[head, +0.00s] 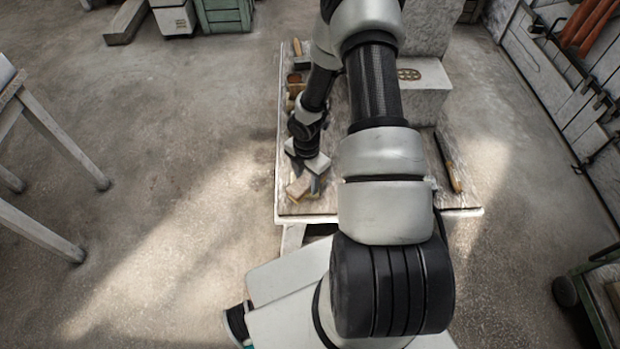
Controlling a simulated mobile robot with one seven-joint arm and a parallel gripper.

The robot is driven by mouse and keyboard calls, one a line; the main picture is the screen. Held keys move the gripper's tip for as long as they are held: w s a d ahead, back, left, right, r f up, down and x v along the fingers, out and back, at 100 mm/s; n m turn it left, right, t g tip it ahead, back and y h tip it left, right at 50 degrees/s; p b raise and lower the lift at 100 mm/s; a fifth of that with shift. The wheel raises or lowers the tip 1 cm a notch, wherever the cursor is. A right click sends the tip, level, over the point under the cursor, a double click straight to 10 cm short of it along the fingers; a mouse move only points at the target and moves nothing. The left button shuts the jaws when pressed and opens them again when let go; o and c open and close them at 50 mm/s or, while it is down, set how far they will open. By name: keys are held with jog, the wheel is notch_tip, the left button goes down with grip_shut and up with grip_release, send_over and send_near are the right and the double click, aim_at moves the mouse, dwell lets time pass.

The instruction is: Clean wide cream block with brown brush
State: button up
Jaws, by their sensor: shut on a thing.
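My gripper (308,183) is low over the front left part of the table, its dark fingers pointing down. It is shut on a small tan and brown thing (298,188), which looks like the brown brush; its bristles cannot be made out. A wide cream block (418,104) with a brown oval mark on its top stands on the right part of the table, behind my arm, which hides its left side. My gripper is well to the front left of this block, apart from it.
A larger pale block (428,28) stands behind the cream one. A long dark tool with a tan end (451,168) lies near the right edge of the table (460,200). Small brown pieces (294,82) line the left edge. My arm covers the table's middle.

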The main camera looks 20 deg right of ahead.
jog(key=shift+w+d+r+p, duration=0.25)
jog(key=shift+d+r+p, duration=0.15)
jog(key=shift+d+p, duration=0.15)
jog(key=shift+w+d+r+p, duration=0.2)
jog(key=shift+d+r+p, duration=0.2)
jog(key=shift+d+p, duration=0.15)
jog(key=shift+f, duration=0.1)
jog(key=shift+w+a, duration=0.1)
jog(key=shift+a, duration=0.05)
jog(key=shift+w+a, duration=0.2)
jog(key=shift+w, duration=0.05)
jog(key=shift+w+a+f+b, duration=0.15)
jog(key=shift+w+a+b, duration=0.4)
jog(key=shift+w+a, duration=1)
jog(key=shift+d, duration=0.1)
jog(key=shift+f+b, duration=0.5)
jog(key=shift+f, duration=0.15)
jog(key=shift+r, duration=0.1)
